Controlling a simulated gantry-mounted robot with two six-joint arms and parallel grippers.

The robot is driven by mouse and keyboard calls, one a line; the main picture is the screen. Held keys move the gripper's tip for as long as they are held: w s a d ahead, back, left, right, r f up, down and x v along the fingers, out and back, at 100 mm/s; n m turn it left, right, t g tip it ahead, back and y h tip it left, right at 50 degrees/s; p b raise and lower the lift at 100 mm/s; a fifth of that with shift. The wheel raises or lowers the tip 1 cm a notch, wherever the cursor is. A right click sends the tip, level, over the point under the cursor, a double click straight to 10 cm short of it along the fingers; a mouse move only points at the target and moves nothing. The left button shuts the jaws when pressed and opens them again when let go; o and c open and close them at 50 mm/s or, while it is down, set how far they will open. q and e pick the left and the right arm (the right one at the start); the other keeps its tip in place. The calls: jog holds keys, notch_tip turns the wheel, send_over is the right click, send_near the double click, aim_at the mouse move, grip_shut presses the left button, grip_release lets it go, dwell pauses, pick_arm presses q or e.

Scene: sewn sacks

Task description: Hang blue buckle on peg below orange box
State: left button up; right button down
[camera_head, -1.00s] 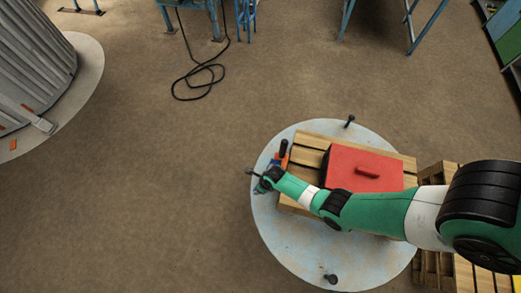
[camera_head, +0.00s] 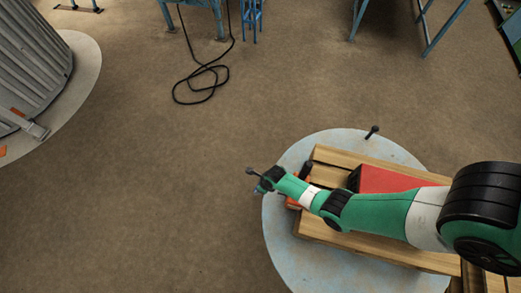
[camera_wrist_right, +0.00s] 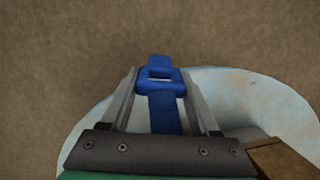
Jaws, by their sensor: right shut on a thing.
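The blue buckle (camera_wrist_right: 160,86) with its blue strap shows in the right wrist view. My right gripper (camera_wrist_right: 159,98) is shut on it, with a grey finger on each side. In the head view my right gripper (camera_head: 263,183) hangs at the left edge of the pale round table, and the buckle is too small there to tell clearly. I cannot make out the peg or an orange box for certain. Small orange patches (camera_head: 17,112) show by the grey ribbed structure at the far left. My left gripper is not in view.
A wooden pallet (camera_head: 335,158) with a red box (camera_head: 385,180) stands on the round table (camera_head: 281,225), partly behind my right arm. A black post (camera_head: 372,131) stands on the table's far side. A black cable (camera_head: 205,82) lies on the floor. The floor in the middle left is clear.

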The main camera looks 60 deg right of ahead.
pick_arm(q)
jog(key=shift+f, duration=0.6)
pick_arm(e)
jog(key=shift+f, duration=0.65)
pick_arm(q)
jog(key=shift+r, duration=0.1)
